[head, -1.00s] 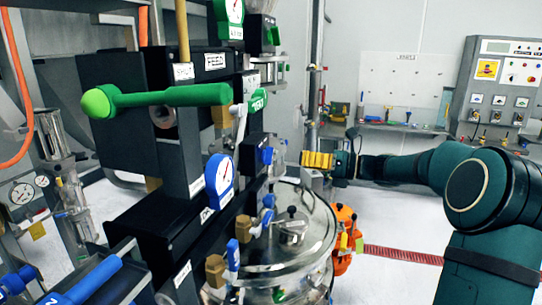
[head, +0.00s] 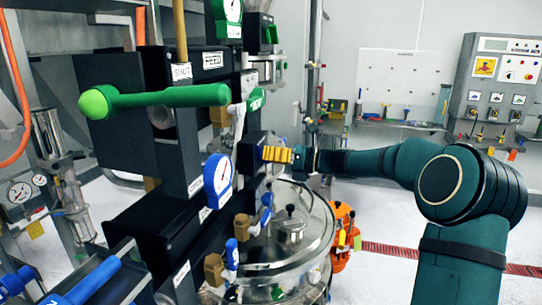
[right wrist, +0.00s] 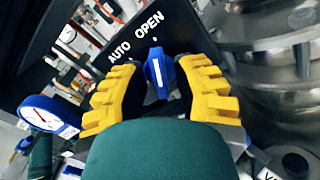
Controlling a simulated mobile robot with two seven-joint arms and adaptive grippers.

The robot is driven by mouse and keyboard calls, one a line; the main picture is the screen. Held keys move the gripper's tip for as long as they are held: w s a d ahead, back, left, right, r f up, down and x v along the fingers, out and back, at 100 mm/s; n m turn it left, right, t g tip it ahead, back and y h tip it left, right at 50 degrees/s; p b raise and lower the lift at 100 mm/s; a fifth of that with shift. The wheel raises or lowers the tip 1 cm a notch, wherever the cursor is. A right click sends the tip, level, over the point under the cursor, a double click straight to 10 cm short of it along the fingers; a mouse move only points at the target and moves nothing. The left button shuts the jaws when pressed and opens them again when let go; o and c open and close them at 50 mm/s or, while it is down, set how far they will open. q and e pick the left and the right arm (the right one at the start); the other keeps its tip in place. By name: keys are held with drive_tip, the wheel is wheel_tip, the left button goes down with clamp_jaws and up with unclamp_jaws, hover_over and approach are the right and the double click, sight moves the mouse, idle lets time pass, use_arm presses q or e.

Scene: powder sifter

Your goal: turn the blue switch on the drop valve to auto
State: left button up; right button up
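The blue switch (right wrist: 158,72) with a white pointer line sits on a black panel (right wrist: 185,22) lettered AUTO and OPEN in the right wrist view. Its line points up the picture, closer to OPEN than to AUTO. My right gripper (right wrist: 160,66) is open, with one yellow finger on each side of the switch and gaps showing between. In the head view my right gripper (head: 277,154) is at the side of the black valve box (head: 249,153); its fingers hide the switch there. My left gripper is not in view.
A green-knobbed lever (head: 160,97) juts out at left. A grey control cabinet (head: 495,95) stands at back right.

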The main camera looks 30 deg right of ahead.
clamp_jaws()
